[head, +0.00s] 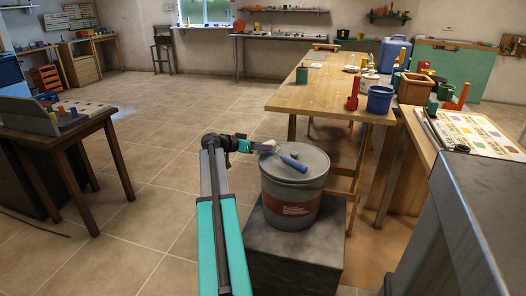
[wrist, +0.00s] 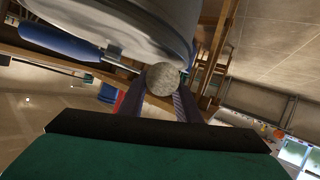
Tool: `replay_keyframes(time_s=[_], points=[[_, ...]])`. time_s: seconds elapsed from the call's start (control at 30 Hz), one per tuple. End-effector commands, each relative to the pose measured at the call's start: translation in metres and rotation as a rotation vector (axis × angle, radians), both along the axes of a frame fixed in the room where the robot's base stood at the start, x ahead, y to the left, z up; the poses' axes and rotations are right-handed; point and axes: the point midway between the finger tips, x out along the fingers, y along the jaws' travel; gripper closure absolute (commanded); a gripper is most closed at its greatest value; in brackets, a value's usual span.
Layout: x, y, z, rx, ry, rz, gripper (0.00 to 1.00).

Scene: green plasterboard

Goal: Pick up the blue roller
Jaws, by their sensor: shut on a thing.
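The blue roller (head: 293,162) shows its blue handle over the grey lid of a large bucket (head: 292,205) in the head view. My gripper (head: 264,146) comes in from the left at the height of the lid. In the wrist view the roller's blue handle (wrist: 62,42) is at upper left, beside the pale bucket (wrist: 150,25). A round, rough grey end, apparently the roller's head, sits between my dark fingers (wrist: 163,84), which are shut on it. I cannot tell whether the handle touches the lid.
The bucket stands on a dark block (head: 290,250). A wooden table (head: 325,90) with cups, a blue bucket (head: 379,99) and a red piece (head: 353,92) is behind to the right. A dark side table (head: 70,130) stands at left. The tiled floor between is clear.

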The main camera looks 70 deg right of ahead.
Motion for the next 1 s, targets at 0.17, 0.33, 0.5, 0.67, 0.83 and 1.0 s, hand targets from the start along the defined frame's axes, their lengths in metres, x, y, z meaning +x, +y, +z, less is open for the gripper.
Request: replay_keyframes(time_s=[0.17, 0.33, 0.5, 0.67, 0.83, 1.0], points=[[-0.001, 0.002, 0.02, -0.001, 0.0, 0.0, 0.99], [-0.009, 0.018, 0.019, 0.0, 0.001, 0.001, 0.99], [-0.019, 0.036, 0.021, 0.0, 0.001, 0.001, 0.99], [-0.028, 0.055, 0.023, 0.0, 0.001, 0.001, 0.99], [-0.039, 0.075, 0.025, 0.0, 0.001, 0.001, 0.99], [-0.049, 0.095, 0.027, 0.0, 0.001, 0.001, 0.99]])
